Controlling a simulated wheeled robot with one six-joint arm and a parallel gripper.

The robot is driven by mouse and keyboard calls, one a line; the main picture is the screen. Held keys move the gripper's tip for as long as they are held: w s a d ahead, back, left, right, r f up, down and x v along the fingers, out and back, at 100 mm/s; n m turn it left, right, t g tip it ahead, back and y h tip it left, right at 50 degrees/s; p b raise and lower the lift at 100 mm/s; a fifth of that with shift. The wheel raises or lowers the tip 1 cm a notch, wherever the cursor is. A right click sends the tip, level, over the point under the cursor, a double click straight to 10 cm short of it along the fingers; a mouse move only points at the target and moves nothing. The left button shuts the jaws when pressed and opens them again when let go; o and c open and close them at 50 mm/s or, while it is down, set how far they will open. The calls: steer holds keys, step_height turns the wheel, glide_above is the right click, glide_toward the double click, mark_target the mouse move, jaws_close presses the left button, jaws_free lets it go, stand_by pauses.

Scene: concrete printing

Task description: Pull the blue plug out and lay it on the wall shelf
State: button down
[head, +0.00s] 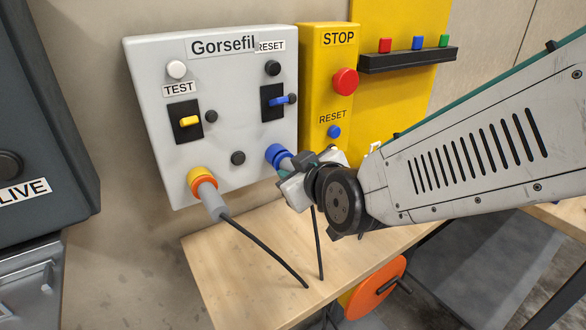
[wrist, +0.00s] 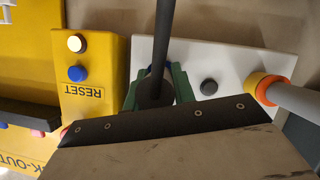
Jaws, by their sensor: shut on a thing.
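The grey panel (head: 215,80) carries a blue socket (head: 276,155) at its lower right. The blue plug (head: 286,164) has a grey body and sits at this socket, with its dark cable (head: 318,245) hanging down. My gripper (head: 298,176) is shut on the plug. In the wrist view, the green fingers (wrist: 157,92) close around the dark plug body, and the cable (wrist: 164,35) runs up the picture. My gripper hides the plug's rear. A wooden shelf-like surface (head: 225,245) lies below the panel, its top bare apart from cables.
A yellow and orange plug (head: 205,187) with a cable sits left on the panel. A yellow STOP box (head: 325,60) with a red button (head: 345,81) stands close right. A black ledge (head: 408,60) holds small coloured pieces. A dark cabinet (head: 40,110) stands left.

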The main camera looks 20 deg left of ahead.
steer(key=shift+s+d, duration=0.9)
steer(key=shift+d, duration=0.2)
steer(key=shift+s+d, duration=0.9)
steer(key=shift+d, duration=0.15)
